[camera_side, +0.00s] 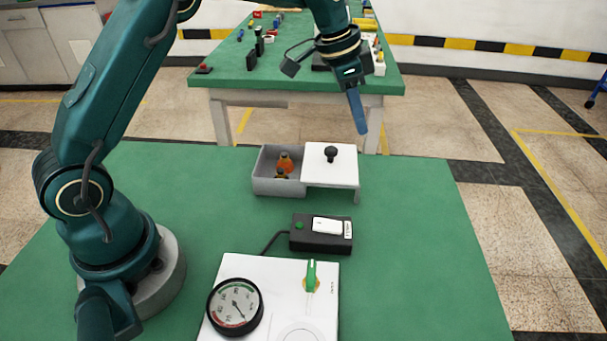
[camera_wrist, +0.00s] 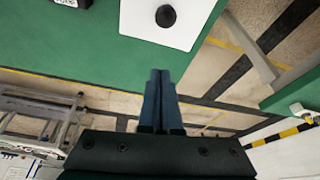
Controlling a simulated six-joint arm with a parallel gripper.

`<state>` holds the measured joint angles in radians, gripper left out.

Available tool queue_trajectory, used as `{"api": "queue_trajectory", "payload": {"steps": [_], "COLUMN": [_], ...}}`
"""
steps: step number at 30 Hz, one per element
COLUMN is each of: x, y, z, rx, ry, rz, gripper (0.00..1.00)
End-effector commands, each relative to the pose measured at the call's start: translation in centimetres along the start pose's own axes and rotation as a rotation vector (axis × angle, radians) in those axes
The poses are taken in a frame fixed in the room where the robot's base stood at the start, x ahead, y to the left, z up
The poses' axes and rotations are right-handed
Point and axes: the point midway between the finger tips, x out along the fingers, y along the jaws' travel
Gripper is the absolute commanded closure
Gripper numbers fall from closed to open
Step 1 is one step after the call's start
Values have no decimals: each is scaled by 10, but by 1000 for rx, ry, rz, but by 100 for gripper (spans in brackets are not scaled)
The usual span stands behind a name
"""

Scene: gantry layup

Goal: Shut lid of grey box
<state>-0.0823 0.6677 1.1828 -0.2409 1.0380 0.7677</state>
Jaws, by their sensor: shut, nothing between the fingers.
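The grey box (camera_side: 278,187) stands on the green table, its left part open with small orange items (camera_side: 285,163) inside. Its white lid (camera_side: 331,175) with a black knob (camera_side: 331,153) is slid to the right, covering the right part and reaching past the box's right side. In the wrist view the lid (camera_wrist: 150,27) and knob (camera_wrist: 166,16) show at the top, ahead of the fingertips. My gripper (camera_side: 361,130) is shut and empty, above and to the right of the lid, apart from it. The shut fingers (camera_wrist: 160,75) also show in the wrist view.
A black switch box (camera_side: 310,243) with a white rocker stands in front of the grey box. A white panel (camera_side: 266,270) with a gauge (camera_side: 235,307) and green-handled valve (camera_side: 311,276) lies nearer. The table (camera_side: 420,230) is clear to the right.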

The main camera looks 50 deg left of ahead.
Motion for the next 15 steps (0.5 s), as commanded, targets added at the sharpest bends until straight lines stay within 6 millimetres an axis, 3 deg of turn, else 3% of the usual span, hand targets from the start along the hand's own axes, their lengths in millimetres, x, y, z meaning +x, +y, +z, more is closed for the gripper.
{"api": "queue_trajectory", "payload": {"steps": [7,15], "x": [46,37], "y": [1,0], "z": [0,20], "rx": [0,-2], "ry": [-3,1], "rz": [3,-1], "gripper": [100,100]}}
